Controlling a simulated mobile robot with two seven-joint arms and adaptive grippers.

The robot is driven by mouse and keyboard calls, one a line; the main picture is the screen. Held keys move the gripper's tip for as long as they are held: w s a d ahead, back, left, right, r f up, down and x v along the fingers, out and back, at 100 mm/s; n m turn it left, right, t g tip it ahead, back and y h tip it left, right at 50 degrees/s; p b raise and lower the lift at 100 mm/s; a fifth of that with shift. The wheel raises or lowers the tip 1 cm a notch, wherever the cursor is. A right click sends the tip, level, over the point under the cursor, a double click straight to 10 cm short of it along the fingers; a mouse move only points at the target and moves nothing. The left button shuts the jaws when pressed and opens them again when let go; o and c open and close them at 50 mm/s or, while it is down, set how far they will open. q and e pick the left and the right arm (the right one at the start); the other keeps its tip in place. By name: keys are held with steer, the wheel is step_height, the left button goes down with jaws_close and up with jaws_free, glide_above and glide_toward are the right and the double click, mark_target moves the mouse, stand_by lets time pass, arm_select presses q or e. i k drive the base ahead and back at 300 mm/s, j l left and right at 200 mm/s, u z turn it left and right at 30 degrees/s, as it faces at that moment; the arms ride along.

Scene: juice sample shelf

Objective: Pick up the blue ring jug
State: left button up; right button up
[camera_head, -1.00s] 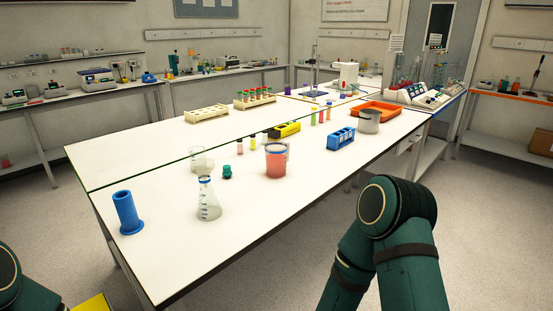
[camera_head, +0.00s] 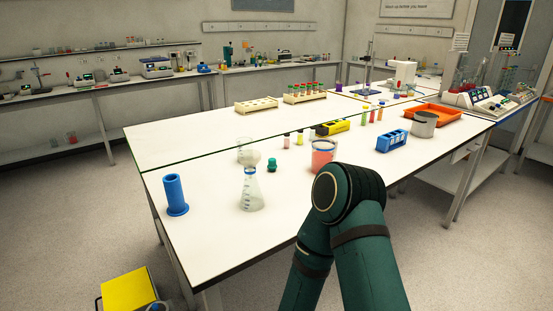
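The blue ring jug (camera_head: 322,157) stands upright on the white bench, near the middle of the picture. No gripper touches the jug. Neither my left gripper nor my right gripper is in view.
Left of the jug on the bench (camera_head: 190,235) are a conical flask (camera_head: 250,192), a small green stopper (camera_head: 272,165) and a blue cylinder (camera_head: 175,194). Right are a blue rack (camera_head: 391,141) and a grey pot (camera_head: 424,125). A yellow-topped box (camera_head: 130,291) stands on the floor.

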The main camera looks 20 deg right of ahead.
mark_target(324, 150)
steer(key=l+u, duration=0.45)
steer(key=k+l+u, duration=0.1)
steer(key=l+u, duration=0.35)
steer(key=k+l+u, duration=0.1)
steer(key=l, duration=0.2)
steer(key=k+l+u, duration=0.15)
steer(key=l, duration=0.15)
steer(key=k+l+u, duration=0.1)
steer(key=l, duration=0.15)
steer(key=k+l, duration=0.15)
steer(key=l, duration=0.15)
steer(key=k+l+u, duration=0.1)
steer(key=l, duration=0.2)
steer(key=k+l, duration=0.2)
steer(key=l+u, duration=0.05)
steer(key=l, duration=0.05)
